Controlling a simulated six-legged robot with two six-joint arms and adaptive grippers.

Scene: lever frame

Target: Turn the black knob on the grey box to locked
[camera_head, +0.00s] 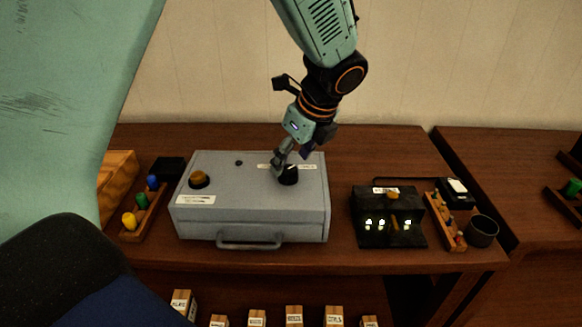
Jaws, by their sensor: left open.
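The grey box (245,205) lies on the wooden table, with a handle on its front side. The black knob (289,176) sits on its top face, right of the middle. A brass-coloured knob (199,179) sits on the left of the same face. My left gripper (281,170) reaches down from above, its fingers at the left side of the black knob. It is open, and part of the knob is covered by the fingers. I cannot tell whether they touch it or which way the knob points. My right gripper does not show.
A black box with lit symbols (390,222) stands to the right, beside a wooden peg rack (445,225) and a dark cup (482,231). Another peg rack (145,208) is at the left. Labelled wooden blocks (294,316) are on the shelf below.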

